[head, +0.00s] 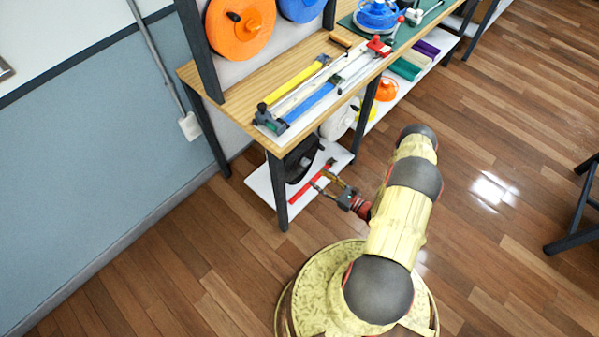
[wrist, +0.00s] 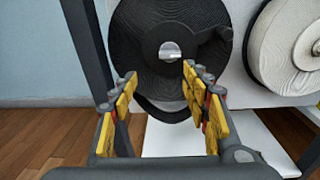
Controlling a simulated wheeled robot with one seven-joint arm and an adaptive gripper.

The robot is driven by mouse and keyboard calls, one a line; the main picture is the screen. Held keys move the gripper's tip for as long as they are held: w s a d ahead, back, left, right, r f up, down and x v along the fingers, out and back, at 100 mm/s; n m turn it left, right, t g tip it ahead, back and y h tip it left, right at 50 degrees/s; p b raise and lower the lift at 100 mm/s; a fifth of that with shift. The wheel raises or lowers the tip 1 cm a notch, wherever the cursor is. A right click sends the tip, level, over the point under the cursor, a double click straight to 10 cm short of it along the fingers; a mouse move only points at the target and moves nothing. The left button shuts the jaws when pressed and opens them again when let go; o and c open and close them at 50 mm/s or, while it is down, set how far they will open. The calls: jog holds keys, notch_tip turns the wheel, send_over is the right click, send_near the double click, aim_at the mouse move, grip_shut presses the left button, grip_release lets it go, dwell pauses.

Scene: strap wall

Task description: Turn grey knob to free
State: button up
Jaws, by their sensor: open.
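The grey knob (wrist: 170,50) sits at the centre of a black strap roll (wrist: 140,30), which stands upright in the wrist view. The knob looks like a pale round cap with a lighter bar across it. My gripper (wrist: 160,75) is open and empty, with its yellow-padded fingers pointing at the roll. The knob appears slightly above the gap between the fingertips and apart from them. In the head view my gripper (head: 324,180) is low beside the bench's lower shelf, near the black roll (head: 302,158). The knob cannot be made out there.
A white roll (wrist: 279,52) stands right of the black one. A dark post (wrist: 88,45) rises at the left. A red bar (head: 305,188) lies on the white lower shelf (head: 262,185). The wooden bench top (head: 220,83) overhangs it. Open floor lies to the right.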

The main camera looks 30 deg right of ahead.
aim_at(307, 164)
jog(key=shift+t+h, duration=0.3)
jog(key=shift+t, duration=0.1)
jog(key=shift+w+d+r+b+x, duration=0.15)
jog(key=shift+d+b+x, duration=0.1)
jog(key=shift+x, duration=1.05)
jog(key=shift+d+r+b+x, duration=0.15)
jog(key=shift+b+x, duration=0.15)
jog(key=shift+x, duration=1)
jog(key=shift+w+d+r+b+x, duration=0.15)
jog(key=shift+d+b+x, duration=0.1)
jog(key=shift+x, duration=1.05)
jog(key=shift+c, duration=0.4)
jog(key=c, duration=1.1)
